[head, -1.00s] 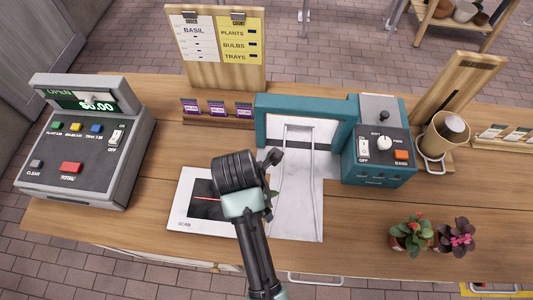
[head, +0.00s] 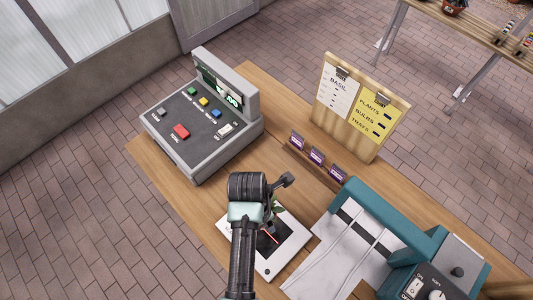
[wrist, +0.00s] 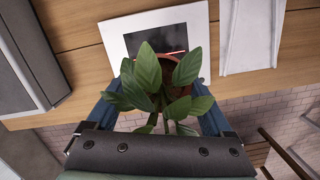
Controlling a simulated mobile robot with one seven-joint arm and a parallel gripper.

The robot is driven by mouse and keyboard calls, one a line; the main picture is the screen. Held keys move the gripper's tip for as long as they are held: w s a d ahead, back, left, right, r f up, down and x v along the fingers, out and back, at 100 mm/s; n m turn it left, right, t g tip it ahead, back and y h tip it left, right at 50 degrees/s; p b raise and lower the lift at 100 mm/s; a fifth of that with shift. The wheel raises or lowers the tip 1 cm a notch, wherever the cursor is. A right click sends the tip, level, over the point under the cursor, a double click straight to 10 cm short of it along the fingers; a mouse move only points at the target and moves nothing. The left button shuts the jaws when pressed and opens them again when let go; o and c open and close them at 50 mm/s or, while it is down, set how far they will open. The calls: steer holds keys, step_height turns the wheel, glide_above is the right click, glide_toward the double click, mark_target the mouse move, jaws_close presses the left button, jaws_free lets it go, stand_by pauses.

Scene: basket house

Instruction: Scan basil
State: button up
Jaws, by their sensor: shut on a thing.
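A leafy green plant in a terracotta pot, the basil (wrist: 165,82), is held between the blue fingers of my gripper (wrist: 165,108) in the wrist view. My gripper (head: 268,212) is shut on it. In the head view my arm hides most of the plant, and only a few leaves show beside the wrist. The white scan pad (head: 291,245) with a dark window and a red line lies under and beyond the plant. The wrist view shows the pad (wrist: 199,22) too. I cannot tell whether the pot touches the pad.
A grey cash register (head: 198,120) stands to the left. A wooden order board (head: 350,115) naming basil and a row of purple seed cards (head: 316,158) stand behind. A teal machine (head: 420,250) with a white sheet is at the right.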

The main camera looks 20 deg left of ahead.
steer(key=shift+f+b, duration=3.5)
steer(key=shift+f, duration=0.35)
steer(key=shift+r, duration=0.1)
step_height(320, 180, up, 5)
steer(key=p, duration=0.6)
steer(key=shift+r, duration=0.2)
step_height(320, 180, up, 3)
steer(key=shift+f+p, duration=0.2)
steer(key=shift+p, duration=0.5)
steer(key=shift+r, duration=0.95)
